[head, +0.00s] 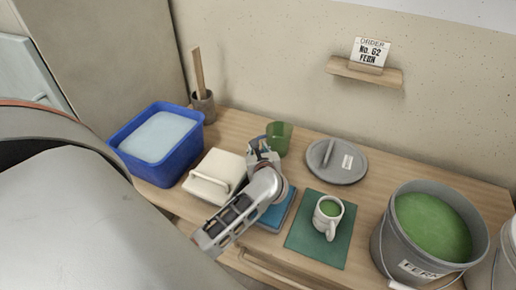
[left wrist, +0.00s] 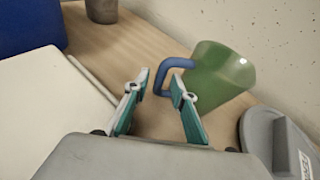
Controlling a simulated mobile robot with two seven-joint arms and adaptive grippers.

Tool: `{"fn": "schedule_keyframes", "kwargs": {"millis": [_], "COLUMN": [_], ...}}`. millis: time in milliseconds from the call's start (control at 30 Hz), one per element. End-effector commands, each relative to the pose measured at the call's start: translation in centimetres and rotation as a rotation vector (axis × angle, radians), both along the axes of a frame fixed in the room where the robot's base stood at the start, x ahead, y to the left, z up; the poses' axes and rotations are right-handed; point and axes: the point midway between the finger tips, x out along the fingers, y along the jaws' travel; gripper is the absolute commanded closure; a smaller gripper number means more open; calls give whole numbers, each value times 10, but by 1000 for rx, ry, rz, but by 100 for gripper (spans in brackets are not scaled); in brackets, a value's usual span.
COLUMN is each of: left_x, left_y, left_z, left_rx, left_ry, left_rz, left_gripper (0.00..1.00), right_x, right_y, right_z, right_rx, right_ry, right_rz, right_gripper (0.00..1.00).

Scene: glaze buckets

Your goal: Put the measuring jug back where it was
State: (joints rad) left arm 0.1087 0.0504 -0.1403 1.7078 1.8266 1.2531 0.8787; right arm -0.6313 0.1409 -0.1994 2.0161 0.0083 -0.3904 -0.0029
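The measuring jug (head: 280,136) is translucent green with a blue handle and stands at the back of the table, near the wall. In the left wrist view the jug (left wrist: 222,75) shows its handle just beyond my fingertips. My left gripper (head: 262,148) reaches in from the front, close to the handle side of the jug. Its fingers (left wrist: 160,84) are apart with a gap between them, and nothing is clearly held. Whether a finger touches the handle I cannot tell. My right gripper is not in view.
A grey lid (head: 338,162) lies right of the jug. A white mug (head: 325,222) stands on a green mat (head: 305,246). A grey FERN bucket (head: 390,245) is at right, a blue tub (head: 165,172) at left.

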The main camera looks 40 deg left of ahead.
Motion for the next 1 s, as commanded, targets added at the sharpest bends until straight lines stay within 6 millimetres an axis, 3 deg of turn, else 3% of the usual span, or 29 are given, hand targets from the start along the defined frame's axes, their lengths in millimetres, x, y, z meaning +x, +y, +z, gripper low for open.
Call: {"fn": "schedule_keyframes", "kwargs": {"millis": [167,700,1000], "left_x": [-3,-68,-79], "left_y": [-3,-68,-79], "left_z": [5,41,48], "left_rx": [-2,-3,0], "left_ry": [0,1,0], "left_rz": [-1,0,0], "left_gripper": [75,75,75], "right_x": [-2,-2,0], "right_y": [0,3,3], "right_z": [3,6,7], "right_rx": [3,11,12], "right_ry": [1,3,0], "right_rz": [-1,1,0], "right_gripper": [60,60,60]}}
